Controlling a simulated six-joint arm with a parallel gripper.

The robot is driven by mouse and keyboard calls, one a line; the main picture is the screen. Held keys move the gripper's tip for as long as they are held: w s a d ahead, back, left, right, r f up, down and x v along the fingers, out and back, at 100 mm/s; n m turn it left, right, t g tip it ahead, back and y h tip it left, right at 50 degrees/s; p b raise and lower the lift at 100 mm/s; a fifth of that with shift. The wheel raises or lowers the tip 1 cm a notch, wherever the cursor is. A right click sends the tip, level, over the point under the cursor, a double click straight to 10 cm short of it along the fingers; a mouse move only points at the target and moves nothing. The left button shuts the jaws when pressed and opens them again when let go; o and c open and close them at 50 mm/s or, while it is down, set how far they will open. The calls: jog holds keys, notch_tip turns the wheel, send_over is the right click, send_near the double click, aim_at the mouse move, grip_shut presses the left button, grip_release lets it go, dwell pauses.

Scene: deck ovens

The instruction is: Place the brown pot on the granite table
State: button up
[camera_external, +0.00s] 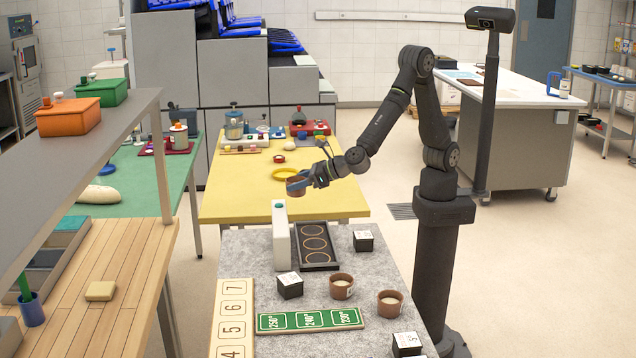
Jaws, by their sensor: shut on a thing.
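My gripper (300,182) is shut on a small brown pot (295,191). It holds the pot in the air, and in the picture the pot shows against the front part of the yellow table (235,205). The fingers hide part of the pot. The granite table (246,246) is the grey speckled surface in the foreground, below the gripper in the picture.
On the granite table are a white upright block (280,235), a black tray with rings (335,264), black-and-white cubes (290,290), a green temperature board (270,322) and a number board (219,325). Bare granite shows at the back left and front. A yellow ring (273,174) lies on the yellow table.

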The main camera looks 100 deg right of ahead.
jog(key=s+a+n+y, duration=0.3)
jog(key=s+a, duration=0.5)
jog(key=a, duration=0.3)
jog(key=s+a+n+y, duration=0.2)
jog(key=s+a+y, duration=0.1)
jog(key=s+a, duration=0.7)
jog(key=s+a+f, duration=0.1)
jog(key=a+f, duration=0.2)
jog(key=f, duration=0.1)
jog(key=s+a+f, duration=0.1)
jog(key=a+f, duration=0.3)
jog(key=s+a+f, duration=0.1)
jog(key=a+f, duration=0.3)
jog(key=shift+s, duration=0.1)
jog(key=shift+f, duration=2)
jog(key=shift+f, duration=0.15)
jog(key=o, duration=1.1)
